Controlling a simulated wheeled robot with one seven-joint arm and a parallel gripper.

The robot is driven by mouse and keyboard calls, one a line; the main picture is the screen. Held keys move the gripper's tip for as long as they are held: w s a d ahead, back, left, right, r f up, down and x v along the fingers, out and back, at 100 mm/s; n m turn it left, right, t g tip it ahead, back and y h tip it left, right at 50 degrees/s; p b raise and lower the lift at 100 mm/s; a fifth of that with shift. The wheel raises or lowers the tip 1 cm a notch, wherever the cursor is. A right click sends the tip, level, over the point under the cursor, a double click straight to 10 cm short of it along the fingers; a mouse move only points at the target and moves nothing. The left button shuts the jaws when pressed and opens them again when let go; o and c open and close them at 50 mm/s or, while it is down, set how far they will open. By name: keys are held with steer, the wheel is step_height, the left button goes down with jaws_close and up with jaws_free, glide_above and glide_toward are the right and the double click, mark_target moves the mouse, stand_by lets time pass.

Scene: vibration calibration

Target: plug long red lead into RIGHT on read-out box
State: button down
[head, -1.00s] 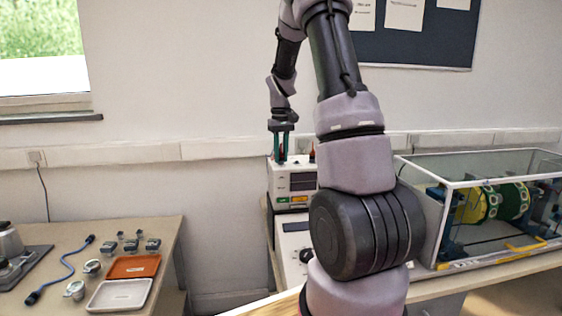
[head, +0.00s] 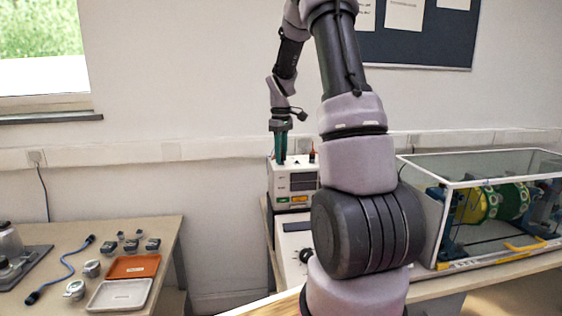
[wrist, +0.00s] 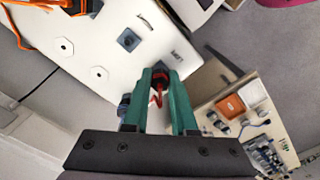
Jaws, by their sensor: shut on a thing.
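My gripper (head: 281,160) is upright over the top of the white read-out box (head: 279,190), left of the arm's big joint. In the wrist view, its two green fingers (wrist: 162,78) are shut on a red lead's plug (wrist: 159,84), at the edge of the box top (wrist: 100,45). The fingers hide part of the plug, and I cannot tell whether it sits in a socket. A small label (wrist: 182,57) beside the plug is too small to read surely. A dark blue square socket (wrist: 128,39) lies further in on the box top.
Orange leads with dark plugs (wrist: 45,8) lie at the wrist view's top left. A glass case (head: 490,205) with green and yellow parts stands right. The left table holds an orange tray (head: 134,266), a white tray (head: 120,295) and a blue cable (head: 68,265).

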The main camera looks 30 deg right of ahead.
steer(key=shift+n, duration=1)
steer(key=shift+r, duration=0.8)
stand_by(0.4)
steer(key=shift+r, duration=1.7)
steer(key=shift+d, duration=0.15)
steer(key=shift+s+d, duration=0.25)
steer(key=shift+d, duration=0.55)
steer(key=d, duration=0.2)
steer(key=s+d, duration=0.1)
steer(key=shift+d+r, duration=0.15)
steer(key=shift+d, duration=0.2)
step_height(320, 180, down, 2)
steer(key=shift+a+f, duration=0.1)
steer(key=shift+a, duration=0.05)
steer(key=shift+f, duration=0.55)
